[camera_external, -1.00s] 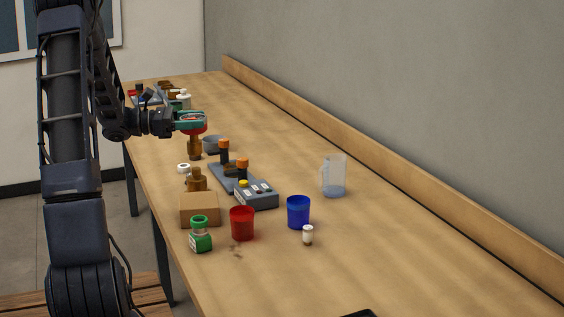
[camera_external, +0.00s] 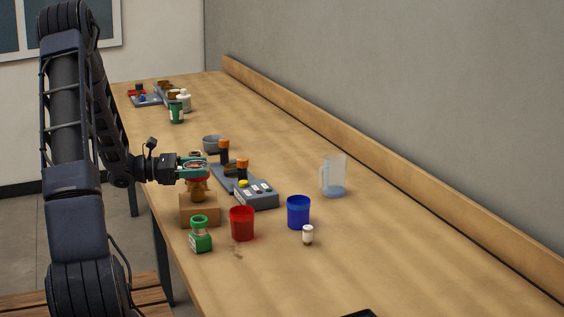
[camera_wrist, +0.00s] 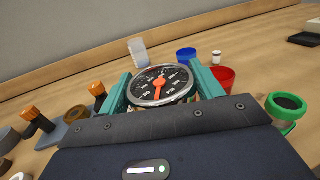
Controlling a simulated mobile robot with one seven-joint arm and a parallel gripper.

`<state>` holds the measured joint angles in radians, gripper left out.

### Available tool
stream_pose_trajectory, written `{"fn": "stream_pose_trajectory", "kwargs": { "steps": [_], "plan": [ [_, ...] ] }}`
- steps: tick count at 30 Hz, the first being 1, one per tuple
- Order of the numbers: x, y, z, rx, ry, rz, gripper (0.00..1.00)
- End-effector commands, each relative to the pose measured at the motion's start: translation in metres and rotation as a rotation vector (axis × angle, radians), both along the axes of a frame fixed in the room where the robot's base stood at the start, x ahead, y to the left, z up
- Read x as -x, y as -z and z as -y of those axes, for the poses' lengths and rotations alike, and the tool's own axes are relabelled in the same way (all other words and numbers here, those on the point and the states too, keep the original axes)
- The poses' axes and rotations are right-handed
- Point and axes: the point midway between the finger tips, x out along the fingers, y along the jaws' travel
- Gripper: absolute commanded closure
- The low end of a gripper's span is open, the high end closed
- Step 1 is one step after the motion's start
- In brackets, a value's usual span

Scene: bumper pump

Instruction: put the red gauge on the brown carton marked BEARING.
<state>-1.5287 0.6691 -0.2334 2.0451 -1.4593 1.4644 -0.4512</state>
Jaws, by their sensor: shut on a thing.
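My gripper (camera_external: 193,171), with teal fingers, is shut on the red gauge (camera_external: 195,165). In the wrist view the gauge (camera_wrist: 160,85) shows a black dial, a red needle and a bright rim, face up between the fingers. The brown carton (camera_external: 199,212) stands near the table's left edge, below the gripper in the external view. A brass-brown body (camera_external: 198,190) shows between the gauge and the carton; I cannot tell whether it is the gauge's stem or a separate thing. No marking can be read on the carton, and it is hidden in the wrist view.
A green-lidded jar (camera_external: 200,235), a red cup (camera_external: 242,223) and a blue cup (camera_external: 298,212) stand in front and right of the carton. A grey control box (camera_external: 256,199) and orange-topped handles (camera_external: 242,164) are close on the right. The table's right front is mostly clear.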

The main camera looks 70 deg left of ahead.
Motion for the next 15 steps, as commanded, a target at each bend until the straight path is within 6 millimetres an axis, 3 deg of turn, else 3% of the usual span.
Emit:
{"fn": "stream_pose_trajectory", "kwargs": {
  "steps": [12, 13, 15],
  "plan": [
    [-0.0001, 0.0049, -0.0003, -0.002, 0.0, 0.002, 0.72],
    [0.0001, 0.0052, -0.0002, -0.002, -0.001, 0.001, 0.31],
    [0.0001, 0.005, -0.0002, -0.002, -0.001, 0.001, 0.17]
  ]
}}
